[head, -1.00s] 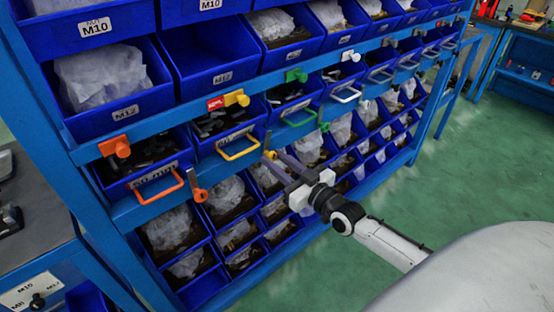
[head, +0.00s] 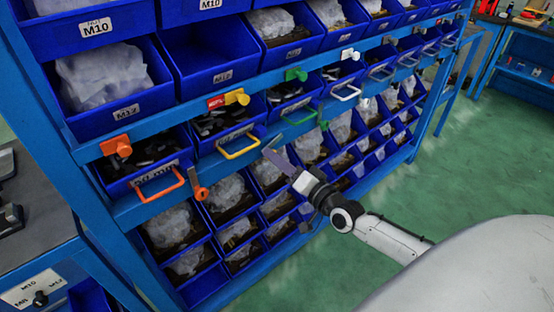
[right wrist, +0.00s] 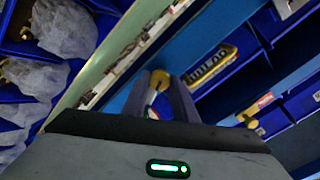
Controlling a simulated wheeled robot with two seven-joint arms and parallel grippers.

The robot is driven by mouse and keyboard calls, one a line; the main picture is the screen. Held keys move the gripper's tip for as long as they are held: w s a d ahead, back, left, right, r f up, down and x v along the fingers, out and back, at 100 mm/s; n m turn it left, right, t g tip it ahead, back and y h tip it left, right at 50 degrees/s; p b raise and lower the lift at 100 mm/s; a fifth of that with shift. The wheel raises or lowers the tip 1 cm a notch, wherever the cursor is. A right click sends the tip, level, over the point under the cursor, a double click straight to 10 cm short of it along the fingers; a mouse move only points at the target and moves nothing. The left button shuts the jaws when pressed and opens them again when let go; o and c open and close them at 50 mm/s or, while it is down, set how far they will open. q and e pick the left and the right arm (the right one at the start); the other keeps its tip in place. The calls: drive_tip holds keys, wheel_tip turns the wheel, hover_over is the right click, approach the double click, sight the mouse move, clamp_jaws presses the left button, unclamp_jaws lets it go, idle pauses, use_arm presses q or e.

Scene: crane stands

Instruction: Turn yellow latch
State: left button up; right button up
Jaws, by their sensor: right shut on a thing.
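The lower yellow latch (right wrist: 158,78) shows between the fingers of my right gripper (right wrist: 160,92) in the right wrist view. It is on the blue rail beside a drawer with a yellow handle (head: 240,148). In the head view my right gripper (head: 273,153) reaches to the rail just right of that handle, and its fingers hide the latch. The gripper is shut on the latch and rolled to a slant. An upper yellow knob (head: 237,97) sits above the drawer, next to a red label (head: 215,102). My left gripper is not in view.
An orange latch (head: 199,193) and an orange handle (head: 160,186) are to the left. A green handle (head: 299,115) is to the right. Blue bins of bagged parts fill the rack above and below. Green floor (head: 470,190) is open at the right.

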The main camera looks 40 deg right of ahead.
drive_tip(key=shift+m+b, duration=0.35)
drive_tip(key=shift+m, duration=1.85)
drive_tip(key=o, duration=1)
drive_tip(key=shift+o, duration=0.2)
drive_tip(key=s, duration=1)
drive_tip(key=shift+s+d, duration=0.15)
drive_tip(key=shift+d, duration=0.25)
